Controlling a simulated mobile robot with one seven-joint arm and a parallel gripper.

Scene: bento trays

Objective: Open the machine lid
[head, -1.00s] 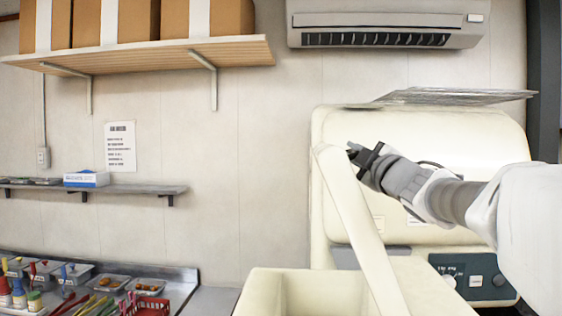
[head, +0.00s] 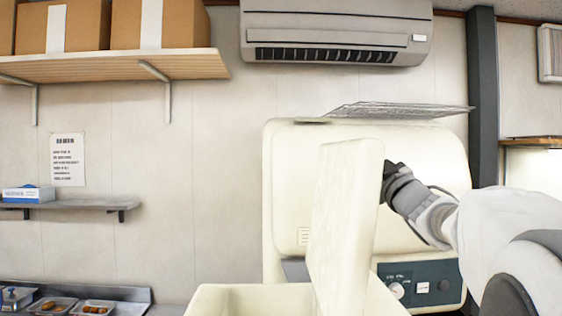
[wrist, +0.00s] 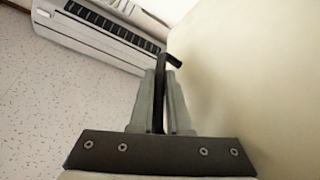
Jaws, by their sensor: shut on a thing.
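The machine (head: 282,190) is a cream box standing against the wall in the head view. Its cream lid (head: 345,215) stands raised and nearly upright above an open cream bin. My gripper (head: 388,172) is at the lid's right side near its top edge, with the fingertips partly hidden by the lid. In the wrist view my gripper (wrist: 160,105) is shut on a thin dark handle (wrist: 159,92). The lid's plain cream face (wrist: 255,85) fills the right side there, beside the fingers.
The bin's rim (head: 250,288) is in front of the machine. A control panel (head: 420,284) with a knob is at lower right. A wire rack (head: 400,109) lies on top. An air conditioner (head: 335,30) and a wooden shelf (head: 110,68) hang above.

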